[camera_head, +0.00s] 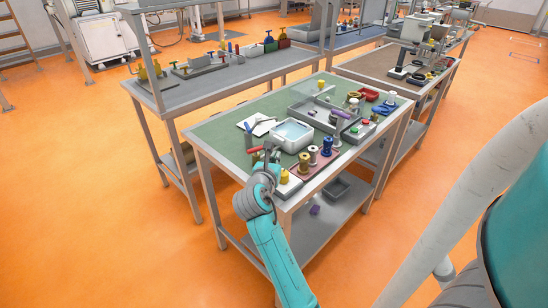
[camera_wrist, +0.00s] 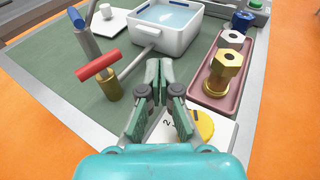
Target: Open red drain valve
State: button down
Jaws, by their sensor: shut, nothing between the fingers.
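The red drain valve handle (camera_wrist: 97,68) is a red bar on top of a brass body (camera_wrist: 112,87), left of my gripper in the wrist view. In the head view the red handle (camera_head: 256,149) shows at the near left of the green-topped table. A grey pipe joins the brass body to a white basin (camera_wrist: 146,34) of water. My gripper (camera_wrist: 160,70) is shut and empty, to the right of the valve and apart from it. In the head view my gripper (camera_head: 268,152) is partly hidden by my arm.
A blue-handled fitting (camera_wrist: 77,18) stands behind the valve. A pink tray (camera_wrist: 202,88) with brass and steel hex-headed pieces lies to the right. A yellow dial (camera_wrist: 203,125) on a white plate is close by my gripper. Green mat (camera_wrist: 65,112) is bare left of the valve.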

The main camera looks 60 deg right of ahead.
jog(key=s+a, duration=0.1)
jog(key=s, duration=0.1)
jog(key=s+a+r, duration=0.1)
jog(key=s, duration=0.2)
jog(key=s+a, duration=0.2)
jog(key=shift+s+r, duration=0.15)
jog(key=shift+r, duration=0.2)
jog(key=shift+a, duration=0.1)
